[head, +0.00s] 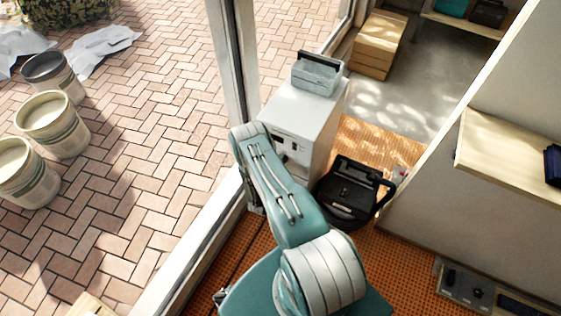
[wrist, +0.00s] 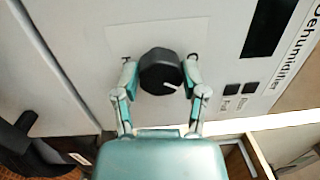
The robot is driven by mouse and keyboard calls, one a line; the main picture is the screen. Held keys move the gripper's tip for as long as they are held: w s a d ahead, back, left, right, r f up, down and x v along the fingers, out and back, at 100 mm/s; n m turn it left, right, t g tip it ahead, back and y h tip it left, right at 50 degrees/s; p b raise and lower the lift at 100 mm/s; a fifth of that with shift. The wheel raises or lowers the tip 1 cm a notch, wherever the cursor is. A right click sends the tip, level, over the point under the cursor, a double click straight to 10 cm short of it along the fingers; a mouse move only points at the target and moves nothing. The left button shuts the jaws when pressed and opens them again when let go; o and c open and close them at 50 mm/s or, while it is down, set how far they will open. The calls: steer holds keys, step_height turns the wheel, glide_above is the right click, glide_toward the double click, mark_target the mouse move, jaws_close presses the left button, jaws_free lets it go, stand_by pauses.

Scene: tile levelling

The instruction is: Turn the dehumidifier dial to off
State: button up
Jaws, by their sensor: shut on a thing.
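The dehumidifier (head: 309,118) is a pale grey-white box standing past my arm in the head view. Its front panel (wrist: 103,68) fills most of the wrist view, with the word "Dehumidifier" at the right edge. The dial (wrist: 160,71) is a round black knob with a white pointer line toward its lower right. My gripper (wrist: 161,76) has one finger on each side of the dial and is shut on it. In the head view my arm hides most of the panel and the gripper.
A grey box with a dark handle (head: 317,72) sits on top of the dehumidifier. A window frame post (head: 232,62) stands close on the left. A wooden shelf (head: 507,158) juts out at right.

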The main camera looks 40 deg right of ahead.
steer(key=shift+f+n+y, duration=0.15)
steer(key=shift+n+y, duration=0.25)
steer(key=shift+n, duration=3.2)
steer(key=o, duration=1.2)
steer(key=shift+c, duration=0.2)
steer(key=v, duration=1.2)
